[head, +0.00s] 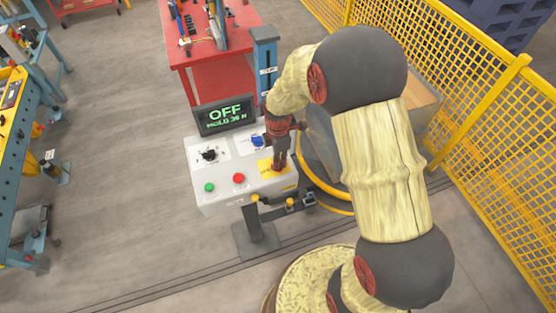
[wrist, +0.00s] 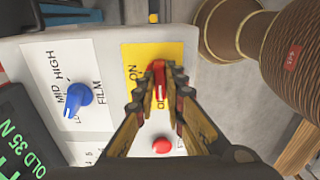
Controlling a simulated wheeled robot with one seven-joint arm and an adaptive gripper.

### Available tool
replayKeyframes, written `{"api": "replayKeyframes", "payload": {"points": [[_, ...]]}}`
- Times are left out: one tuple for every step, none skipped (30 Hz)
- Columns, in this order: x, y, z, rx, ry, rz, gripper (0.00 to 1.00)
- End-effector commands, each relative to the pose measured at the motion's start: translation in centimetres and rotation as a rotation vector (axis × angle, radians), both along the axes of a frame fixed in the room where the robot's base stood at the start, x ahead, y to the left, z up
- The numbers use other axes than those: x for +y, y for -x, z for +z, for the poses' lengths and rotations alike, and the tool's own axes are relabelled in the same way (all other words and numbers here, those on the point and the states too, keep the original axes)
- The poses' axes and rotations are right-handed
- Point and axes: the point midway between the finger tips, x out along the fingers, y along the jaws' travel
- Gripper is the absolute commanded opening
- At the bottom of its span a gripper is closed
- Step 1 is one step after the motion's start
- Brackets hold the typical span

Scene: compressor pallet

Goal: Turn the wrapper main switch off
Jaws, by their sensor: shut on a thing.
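The wrapper main switch is a red knob (wrist: 158,68) with a white line, on a yellow plate (wrist: 135,55) of the grey control box (head: 235,205). In the head view the yellow plate (head: 265,167) is at the box's right, and my gripper hides the knob. My gripper (wrist: 158,88) is shut on the red knob, one finger on each side; it also shows in the head view (head: 279,164). The word ON shows beside the knob; another label is mostly hidden by the fingers. The display (head: 226,114) reads OFF and a HOLD line.
Nearby on the box are a blue knob (wrist: 78,95), a black knob (head: 208,154), a green button (head: 209,187) and a red button (head: 238,178). Yellow mesh fencing (head: 455,130) stands right, a red bench (head: 215,65) behind.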

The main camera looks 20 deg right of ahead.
Motion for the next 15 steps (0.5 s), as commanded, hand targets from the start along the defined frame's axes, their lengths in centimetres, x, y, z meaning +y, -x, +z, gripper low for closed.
{"api": "replayKeyframes", "payload": {"points": [[-0.01,-0.11,0.08,-0.003,0.001,0.002,0.00],[-0.01,-0.12,0.08,-0.003,0.001,0.002,0.00],[-0.01,-0.12,0.08,-0.003,0.001,0.001,0.00],[-0.01,-0.12,0.08,-0.003,0.001,0.001,0.00],[-0.01,-0.12,0.08,-0.003,0.001,0.001,0.00],[-0.01,-0.12,0.09,-0.003,0.001,0.001,0.00],[-0.01,-0.12,0.09,-0.003,0.001,0.001,0.13],[-0.01,-0.12,0.08,-0.003,0.001,0.001,0.15],[-0.01,-0.12,0.08,-0.003,0.001,0.001,0.17],[-0.01,-0.11,0.08,-0.003,0.001,0.001,0.19],[-0.01,-0.10,0.07,-0.002,0.001,0.001,0.20],[-0.01,-0.09,0.06,-0.002,0.000,0.000,0.23],[-0.01,-0.08,0.06,-0.002,0.000,0.000,0.24],[-0.01,-0.07,0.05,-0.002,0.000,0.000,0.26],[-0.01,-0.06,0.04,-0.001,0.000,0.000,0.28]]}}
